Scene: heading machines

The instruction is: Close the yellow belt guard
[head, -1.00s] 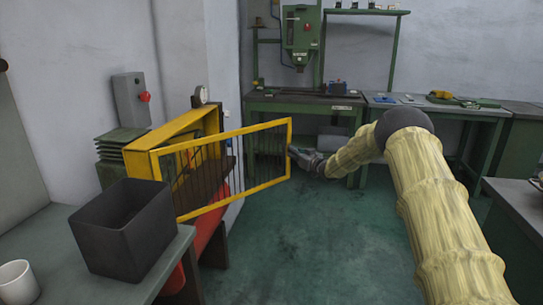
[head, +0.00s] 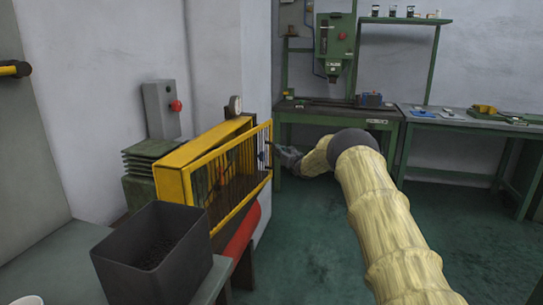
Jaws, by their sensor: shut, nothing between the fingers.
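The yellow belt guard (head: 228,146) is a barred, hinged frame on the front of a yellow housing (head: 203,143), left of centre in the head view. The guard stands close to the housing, with a narrow gap visible at its far right end. Dark belt parts show through the bars. My gripper (head: 271,150) is shut and empty at the guard's free right edge, on its outer side. I cannot tell whether the fingertips touch the frame.
A dark open bin (head: 125,268) stands on the grey bench at the front left. A grey box with a red button (head: 176,106) is behind the housing. A green drill press (head: 334,45) and workbenches (head: 470,122) line the back. The green floor (head: 310,240) is clear in the middle.

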